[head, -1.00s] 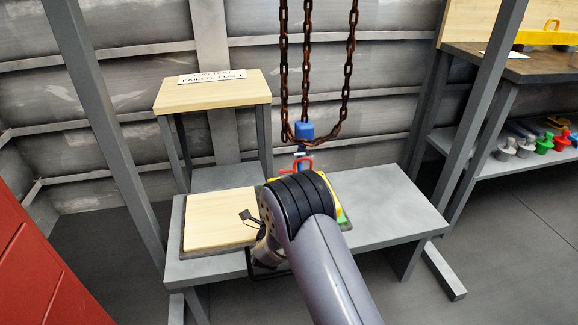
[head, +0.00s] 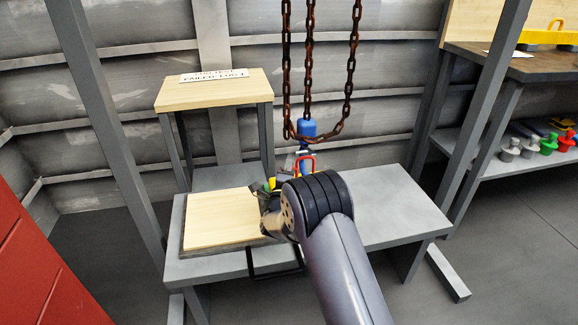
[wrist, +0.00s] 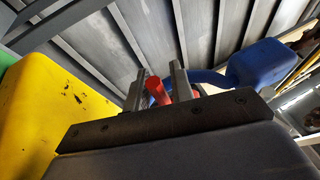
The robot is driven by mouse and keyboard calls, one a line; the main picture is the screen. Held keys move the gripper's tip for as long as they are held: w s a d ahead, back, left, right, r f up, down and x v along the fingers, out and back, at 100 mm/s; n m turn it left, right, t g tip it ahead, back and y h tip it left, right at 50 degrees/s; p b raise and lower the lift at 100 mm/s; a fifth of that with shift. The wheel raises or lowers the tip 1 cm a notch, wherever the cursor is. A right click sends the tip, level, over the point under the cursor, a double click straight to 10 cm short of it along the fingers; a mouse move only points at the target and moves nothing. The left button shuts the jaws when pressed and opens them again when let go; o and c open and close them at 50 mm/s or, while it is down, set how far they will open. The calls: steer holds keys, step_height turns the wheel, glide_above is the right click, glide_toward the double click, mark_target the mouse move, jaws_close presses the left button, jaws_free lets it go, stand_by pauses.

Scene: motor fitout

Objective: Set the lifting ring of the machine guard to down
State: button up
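The lifting ring is a red loop (head: 304,162) below the blue hook, above the bench in the head view. In the wrist view, one red part of it (wrist: 157,91) stands between my two fingers, and more red shows just right of the right finger. The machine guard appears to be the scratched yellow body (wrist: 32,115) on the left of the wrist view; in the head view my arm hides most of it. My gripper (wrist: 160,88) straddles the red part, fingers apart. I cannot tell whether they press on it. The gripper is hidden in the head view.
A blue hook (head: 306,130) hangs on rusty chains (head: 308,60) right above the ring; it is close in the wrist view too. A wooden board (head: 220,220) lies on the grey bench (head: 395,205). The bench's right part is clear.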

jaws_close()
steer(key=shift+s+f+b, duration=0.1)
steer(key=shift+f+b, duration=0.1)
steer(key=shift+b, duration=0.55)
steer(key=shift+t+b, duration=0.3)
steer(key=shift+b, duration=0.25)
steer(key=shift+s+d+m+b, duration=0.1)
steer(key=shift+s+m+b, duration=0.2)
steer(key=shift+b, duration=0.6)
steer(key=shift+r+t+h, duration=0.2)
steer(key=shift+t+h, duration=0.1)
steer(key=shift+t, duration=0.1)
steer(key=shift+o, duration=1.3)
jaws_free()
